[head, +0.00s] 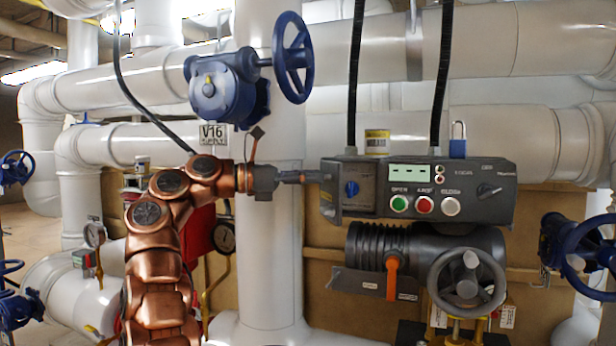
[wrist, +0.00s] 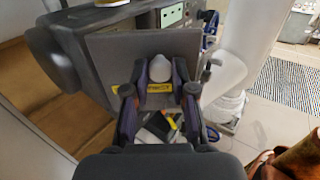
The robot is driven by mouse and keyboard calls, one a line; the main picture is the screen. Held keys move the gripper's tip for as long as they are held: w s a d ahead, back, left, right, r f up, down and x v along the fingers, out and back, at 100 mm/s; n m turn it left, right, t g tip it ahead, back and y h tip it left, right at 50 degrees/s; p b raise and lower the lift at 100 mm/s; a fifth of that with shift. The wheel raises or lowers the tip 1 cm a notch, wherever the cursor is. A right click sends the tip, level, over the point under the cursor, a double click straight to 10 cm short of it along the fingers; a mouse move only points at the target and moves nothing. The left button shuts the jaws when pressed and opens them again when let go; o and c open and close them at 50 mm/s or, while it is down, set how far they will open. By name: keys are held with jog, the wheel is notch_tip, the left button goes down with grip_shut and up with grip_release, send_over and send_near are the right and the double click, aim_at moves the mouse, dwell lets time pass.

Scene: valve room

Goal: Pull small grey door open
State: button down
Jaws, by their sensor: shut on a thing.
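The small grey door (head: 329,196) is at the left end of the grey control box (head: 465,185) in the head view. It stands out from the box front, showing a recess with a blue knob (head: 352,188). In the wrist view the door is a flat grey panel (wrist: 112,55) with a pale rounded knob (wrist: 160,68) on its face. My gripper (head: 317,176) reaches the door from the left. Its fingers (wrist: 160,88) are shut on the knob, one on each side. The fingertips are small and partly hidden in the head view.
The control box has green, red and white buttons. A blue padlock (head: 458,140) sits on top. Below are an orange lever (head: 392,277) and a grey handwheel (head: 466,278). A blue valve (head: 228,88) is above my arm. A thick white vertical pipe (head: 270,245) stands behind my wrist.

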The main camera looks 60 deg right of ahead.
jog(key=c, duration=1)
grip_release()
jog(key=shift+o, duration=0.2)
